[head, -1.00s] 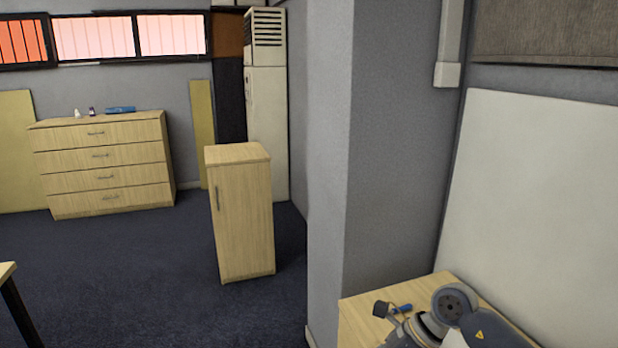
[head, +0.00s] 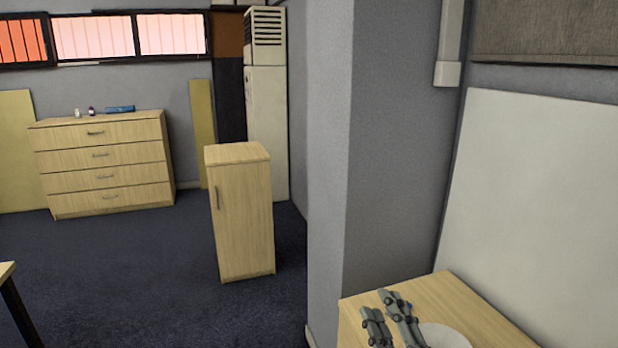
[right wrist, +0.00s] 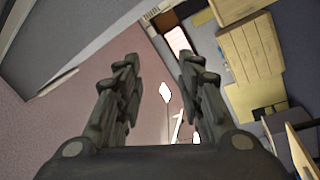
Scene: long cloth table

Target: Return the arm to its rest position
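My right gripper (head: 376,304) shows at the lower right of the head view, above the light wooden table (head: 455,290), with its fingers pointing up and to the left. In the right wrist view the two dark fingers (right wrist: 159,60) stand well apart with nothing between them, so it is open and empty. The gripper hides part of the tabletop. My left gripper is in neither view.
A grey wall pillar (head: 345,170) stands just left of the table, and a white panel (head: 545,190) leans behind it. A narrow wooden cabinet (head: 242,215) and a drawer chest (head: 105,165) stand farther left. Dark carpet (head: 140,270) between them is clear.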

